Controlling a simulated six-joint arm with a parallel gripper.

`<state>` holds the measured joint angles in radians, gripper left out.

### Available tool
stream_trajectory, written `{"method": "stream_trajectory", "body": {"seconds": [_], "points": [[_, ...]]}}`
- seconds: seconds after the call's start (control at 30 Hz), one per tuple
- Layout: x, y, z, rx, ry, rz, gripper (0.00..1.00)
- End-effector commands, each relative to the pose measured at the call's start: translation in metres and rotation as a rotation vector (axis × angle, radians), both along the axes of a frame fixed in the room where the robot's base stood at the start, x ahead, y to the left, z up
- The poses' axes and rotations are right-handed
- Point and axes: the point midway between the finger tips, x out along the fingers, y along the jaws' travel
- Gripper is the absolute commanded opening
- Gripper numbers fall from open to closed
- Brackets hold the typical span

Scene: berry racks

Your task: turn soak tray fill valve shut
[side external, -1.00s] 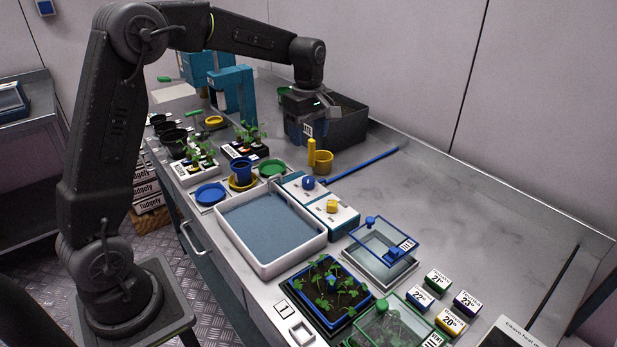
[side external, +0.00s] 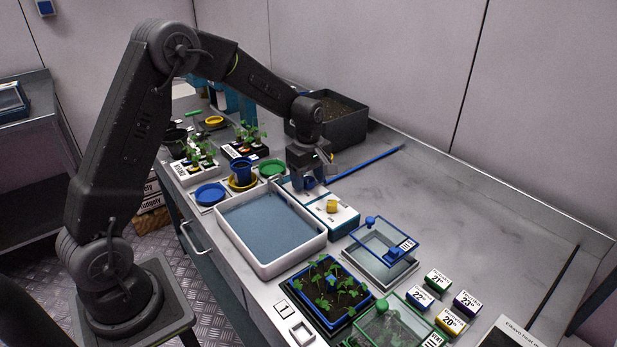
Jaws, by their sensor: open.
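The soak tray (side external: 307,246), white-rimmed with a blue-grey surface inside, sits mid-bench. Behind its right side stand two white valve boxes with teal sides. The nearer box (side external: 345,217) carries a yellow knob (side external: 331,205). The farther box (side external: 287,191) had a blue knob in the earlier view; my gripper now hides most or all of it. My gripper (side external: 309,187) points down over the farther box, its jaws open. I cannot tell whether the jaws touch the knob. Which knob belongs to the soak tray is not clear from here.
A blue rod (side external: 370,163) lies behind my gripper. A dark soil bin (side external: 345,122) stands at the back. A blue pot (side external: 240,172) and seedling racks are to the left. A seedling tray (side external: 333,318) and clear lidded box (side external: 383,262) are in front.

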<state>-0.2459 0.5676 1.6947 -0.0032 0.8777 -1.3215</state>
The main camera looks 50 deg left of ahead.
Motion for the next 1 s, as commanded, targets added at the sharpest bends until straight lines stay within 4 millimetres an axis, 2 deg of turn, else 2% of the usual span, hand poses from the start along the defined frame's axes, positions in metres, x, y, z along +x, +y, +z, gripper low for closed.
{"method": "stream_trajectory", "body": {"seconds": [0.07,0.6,1.0], "points": [[-0.0001,0.0,0.0001,0.0,0.0,0.0,0.6],[0.0,0.0,0.0006,0.0,0.0,0.0,0.11],[0.0001,0.0003,0.0006,0.002,0.001,-0.088,0.11]]}}
